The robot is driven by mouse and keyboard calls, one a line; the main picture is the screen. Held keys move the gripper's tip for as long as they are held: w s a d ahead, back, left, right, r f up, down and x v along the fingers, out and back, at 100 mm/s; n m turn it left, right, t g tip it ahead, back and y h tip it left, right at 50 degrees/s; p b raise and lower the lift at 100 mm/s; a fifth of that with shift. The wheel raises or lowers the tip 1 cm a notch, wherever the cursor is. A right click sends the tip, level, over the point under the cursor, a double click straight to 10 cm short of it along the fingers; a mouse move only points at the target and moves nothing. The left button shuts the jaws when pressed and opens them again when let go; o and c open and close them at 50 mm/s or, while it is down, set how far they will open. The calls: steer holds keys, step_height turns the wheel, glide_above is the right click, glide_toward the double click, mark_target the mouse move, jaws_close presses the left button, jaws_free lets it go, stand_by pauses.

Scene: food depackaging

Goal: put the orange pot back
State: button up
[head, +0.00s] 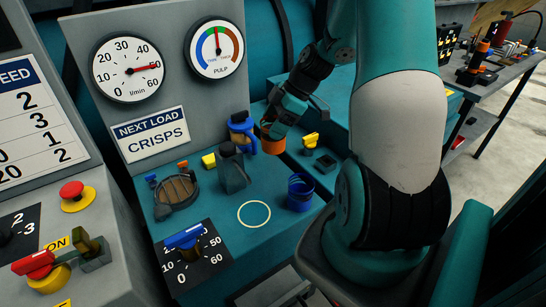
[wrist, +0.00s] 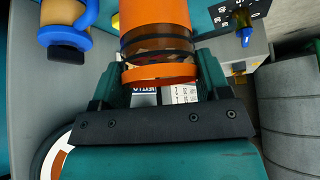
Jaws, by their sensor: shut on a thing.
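My gripper (head: 274,126) is shut on the orange pot (head: 271,145), which it holds above the teal counter, at the right of a blue-handled jug. In the wrist view the orange pot (wrist: 155,75) fills the space between the two fingers. It has an orange body, a dark see-through band with brown bits behind it, and an orange rim towards the camera. In the head view my gripper hides part of it. A pale ring outline (head: 254,215) is marked on the counter, with nothing standing in it.
A blue-handled jug (head: 242,132) and a dark grey jug (head: 232,168) stand left of the pot. A blue cylinder (head: 300,192) stands right of the ring. A round brown-lidded vessel (head: 175,190) and a blue lever (head: 183,237) are at left. Yellow knobs (head: 309,140) stand nearby.

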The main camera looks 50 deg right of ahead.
step_height(320, 180, down, 11)
steer(key=shift+f+p, duration=0.2)
steer(key=shift+p, duration=0.4)
steer(key=shift+f, duration=0.1)
steer(key=o, duration=1)
